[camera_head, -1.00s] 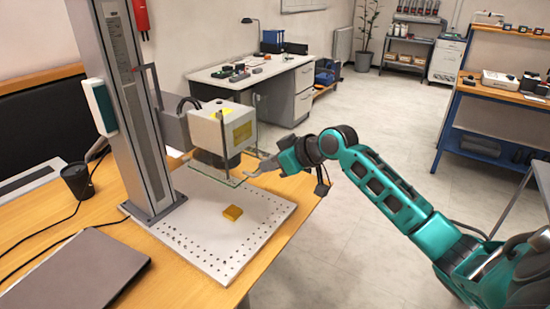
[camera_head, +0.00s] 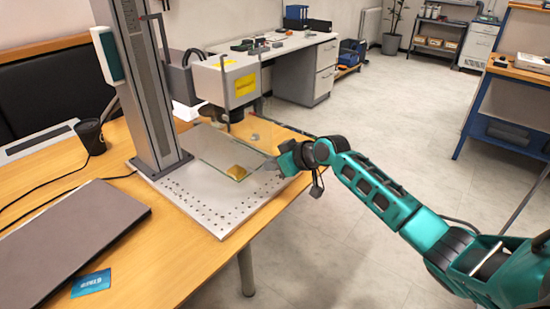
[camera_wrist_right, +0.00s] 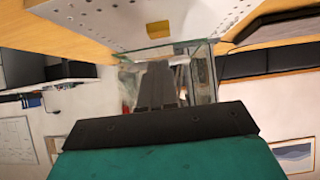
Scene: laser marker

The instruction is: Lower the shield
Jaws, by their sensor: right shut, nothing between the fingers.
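The shield (camera_head: 212,152) is a clear, glass-like panel below the white laser head (camera_head: 215,84). Its lower edge appears close to the perforated base plate (camera_head: 205,213), but I cannot tell if it touches. A yellow block (camera_head: 237,173) on the plate shows through or beside the glass. My right gripper (camera_head: 273,165) is at the shield's right side, shut and empty; contact with the glass is unclear. In the right wrist view, the fingers (camera_wrist_right: 158,82) point toward the shield (camera_wrist_right: 201,72), with the yellow block (camera_wrist_right: 158,29) beyond. My left gripper is out of view.
The marker's column (camera_head: 145,95) stands on the wooden table (camera_head: 120,235). A laptop (camera_head: 72,238), a blue card (camera_head: 91,283) and a black cup (camera_head: 90,137) are at the left. Open floor (camera_head: 340,245) lies right of the table.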

